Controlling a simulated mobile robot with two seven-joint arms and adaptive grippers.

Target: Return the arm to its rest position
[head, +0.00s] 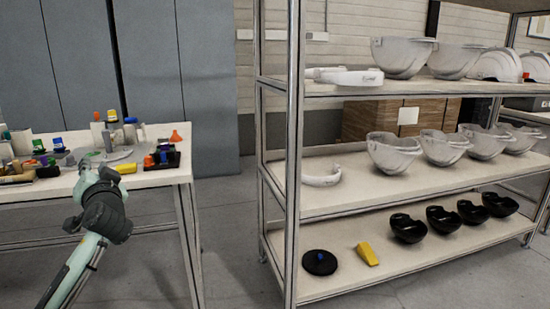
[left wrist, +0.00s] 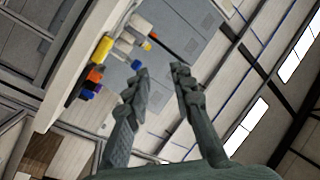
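My left arm comes in from the lower left of the head view. Its gripper (head: 95,165) is in front of the table at the left, pointing away from me. In the left wrist view the two fingers of the left gripper (left wrist: 161,72) stand apart with only background between them, so it is open and empty. My right arm and gripper are in neither view.
The table (head: 160,178) at left carries bottles, tools, an orange funnel (head: 176,136) and a yellow wedge (head: 125,168). A metal shelf rack (head: 330,202) at right holds white helmet shells (head: 392,152) and black shells (head: 407,228). Floor (head: 225,240) between them is clear.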

